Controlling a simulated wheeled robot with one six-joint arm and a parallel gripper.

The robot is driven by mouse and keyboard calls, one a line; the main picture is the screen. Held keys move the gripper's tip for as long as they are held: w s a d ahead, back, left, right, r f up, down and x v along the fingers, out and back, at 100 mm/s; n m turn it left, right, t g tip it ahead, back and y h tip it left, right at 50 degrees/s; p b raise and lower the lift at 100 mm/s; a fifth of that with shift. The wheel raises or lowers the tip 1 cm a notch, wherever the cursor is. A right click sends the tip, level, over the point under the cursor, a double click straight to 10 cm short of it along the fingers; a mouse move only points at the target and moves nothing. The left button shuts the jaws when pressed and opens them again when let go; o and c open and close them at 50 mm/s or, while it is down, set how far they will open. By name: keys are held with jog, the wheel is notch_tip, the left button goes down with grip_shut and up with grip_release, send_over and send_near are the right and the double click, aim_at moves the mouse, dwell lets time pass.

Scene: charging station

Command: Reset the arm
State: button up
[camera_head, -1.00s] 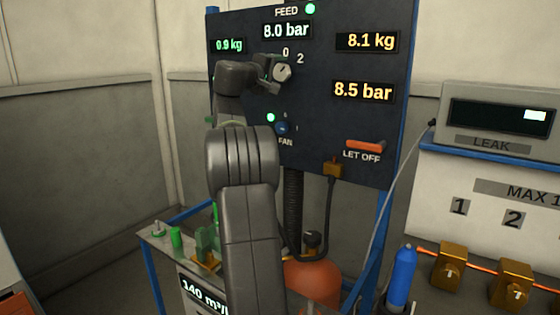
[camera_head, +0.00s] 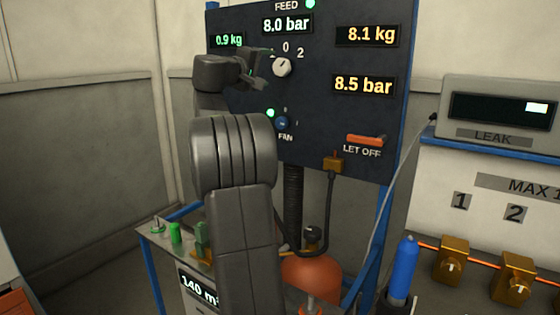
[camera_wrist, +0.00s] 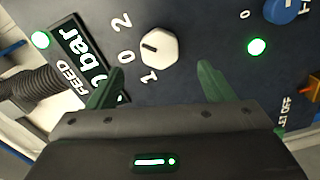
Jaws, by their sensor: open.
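My gripper (camera_head: 262,69) is in front of the dark panel (camera_head: 330,130), just left of the white selector knob (camera_head: 282,67) marked 0 and 2. In the wrist view my gripper (camera_wrist: 163,80) has its two green fingers apart, with nothing between them. The white knob (camera_wrist: 159,47) shows beyond the fingertips, clear of both. Its mark 1 also shows in the wrist view. My arm is raised and bent, reaching toward the panel.
The panel carries lit displays, a blue fan knob (camera_head: 283,123) and an orange LET OFF lever (camera_head: 365,140). An orange cylinder (camera_head: 311,277) stands below. At the right are a leak meter (camera_head: 497,115), a blue bottle (camera_head: 403,268) and brass valves (camera_head: 450,260).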

aim_at(280, 67)
jog(key=v, duration=0.7)
jog(key=p+x, duration=0.2)
jog(key=x, duration=1.2)
jog(key=shift+r, duration=0.1)
jog(key=shift+w+d+r+n+p, duration=0.1)
jog(key=shift+w+r+n+p, duration=0.05)
jog(key=shift+n+p, duration=0.35)
jog(key=shift+s+r+n+p, duration=0.1)
jog(key=shift+s+n+p, duration=0.1)
jog(key=shift+n+p, duration=0.85)
jog(key=shift+w+n+p, duration=0.1)
jog(key=shift+n+p, duration=0.55)
jog(key=shift+n, duration=0.6)
jog(key=n+p, duration=0.3)
jog(key=n, duration=0.1)
jog(key=n+p, duration=0.6)
jog(key=p, duration=0.2)
jog(key=shift+n, duration=0.4)
jog(key=shift+f+n+p, duration=0.2)
jog(key=shift+n+p, duration=0.7)
jog(key=shift+p, duration=0.1)
